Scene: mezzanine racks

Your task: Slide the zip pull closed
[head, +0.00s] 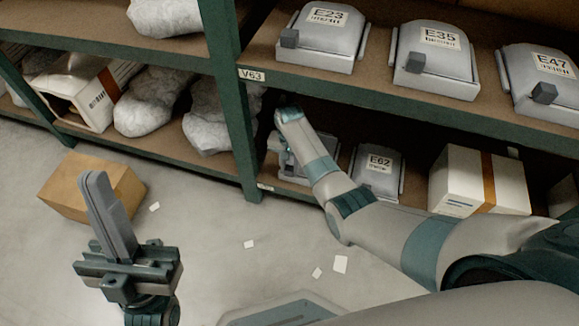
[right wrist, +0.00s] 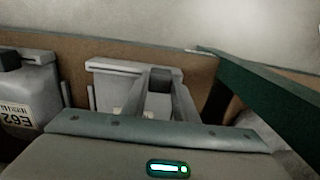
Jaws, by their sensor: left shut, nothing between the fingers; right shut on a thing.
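A grey case (head: 290,176) stands on the lower shelf, just left of the case labelled E62 (head: 377,172), and is mostly hidden by my right arm in the head view. In the right wrist view the case (right wrist: 104,90) shows behind my fingers, with a pale rail along its top. My right gripper (right wrist: 160,88) is shut on a dark square zip pull (right wrist: 159,79) at that case. My left gripper (head: 95,180) is shut and empty, pointing up above the floor at the left.
Similar cases E23 (head: 323,36), E35 (head: 436,58) and E47 (head: 545,80) stand on the shelf above. A green post (head: 232,110) rises left of my right arm. A white carton (head: 478,180) stands right of E62. A cardboard box (head: 85,188) and paper scraps lie on the floor.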

